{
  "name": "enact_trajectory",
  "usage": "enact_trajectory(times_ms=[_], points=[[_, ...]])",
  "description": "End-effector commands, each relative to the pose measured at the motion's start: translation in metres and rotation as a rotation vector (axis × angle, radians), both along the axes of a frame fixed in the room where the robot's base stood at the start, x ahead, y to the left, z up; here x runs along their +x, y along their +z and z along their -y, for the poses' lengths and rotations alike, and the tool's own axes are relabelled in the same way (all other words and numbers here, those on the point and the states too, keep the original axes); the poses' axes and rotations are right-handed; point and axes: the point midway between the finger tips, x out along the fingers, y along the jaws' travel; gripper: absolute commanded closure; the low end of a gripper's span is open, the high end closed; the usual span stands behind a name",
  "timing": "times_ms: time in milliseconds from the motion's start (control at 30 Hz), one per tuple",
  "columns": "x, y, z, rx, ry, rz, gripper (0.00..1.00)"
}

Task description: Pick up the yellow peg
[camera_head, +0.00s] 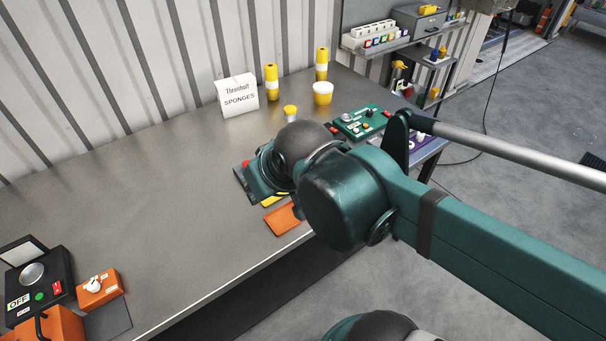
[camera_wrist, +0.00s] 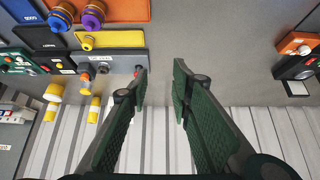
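The yellow peg (camera_wrist: 87,43) shows in the wrist view, left of centre, at the left end of a yellow plate (camera_wrist: 120,39). In the head view my arm hides the peg, and only an edge of the yellow plate (camera_head: 275,199) shows. My gripper (camera_wrist: 160,80) is open with nothing between its dark green fingers. In the wrist view it is to the right of the peg and apart from it. In the head view my own arm hides the fingers.
An orange plate (camera_wrist: 120,10) with blue (camera_wrist: 60,17) and purple (camera_wrist: 93,15) pegs adjoins the yellow one. A grey panel with knobs (camera_wrist: 100,66) lies near my left finger. Yellow bottles (camera_head: 271,85), a white sign (camera_head: 237,95) and a corrugated wall stand behind. The table's left middle is clear.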

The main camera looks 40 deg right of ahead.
Motion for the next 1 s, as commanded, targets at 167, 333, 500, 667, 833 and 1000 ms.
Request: enact_trajectory(times_ms=[167, 333, 500, 667, 833, 1000], points=[[0.01, 0.001, 0.008, 0.007, -0.031, -0.02, 0.77], [0.024, 0.0, 0.02, 0.02, -0.08, -0.052, 0.77], [0.038, -0.003, 0.034, 0.034, -0.135, -0.088, 0.77], [0.052, -0.007, 0.048, 0.048, -0.187, -0.12, 0.77], [0.066, -0.014, 0.064, 0.061, -0.242, -0.154, 0.77], [0.079, -0.022, 0.081, 0.075, -0.299, -0.188, 0.77]])
